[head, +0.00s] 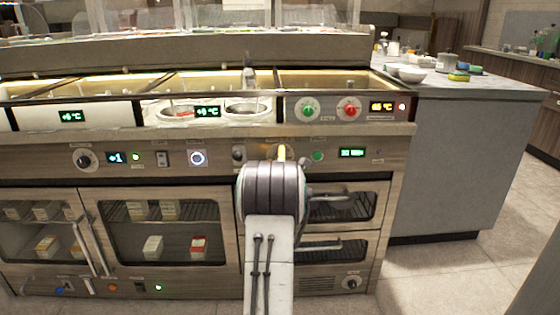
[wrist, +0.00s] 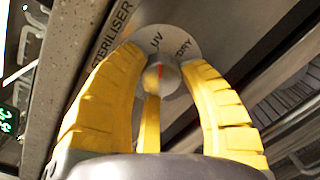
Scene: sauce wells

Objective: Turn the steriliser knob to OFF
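The steriliser knob (wrist: 166,82) is a small grey knob with a red mark, on a round silver dial plate (wrist: 184,42). The plate shows the labels UV and DRY; the red mark points roughly towards UV. No OFF label shows, as the fingers cover part of the plate. My gripper (wrist: 162,72) has its yellow fingers around the knob, at its left, right and lower side, with no clear gap at the tips. In the head view my gripper (head: 282,153) is at the front panel, mostly behind my own wrist, which hides the knob.
Oven drawers with handles (head: 318,246) lie below right.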

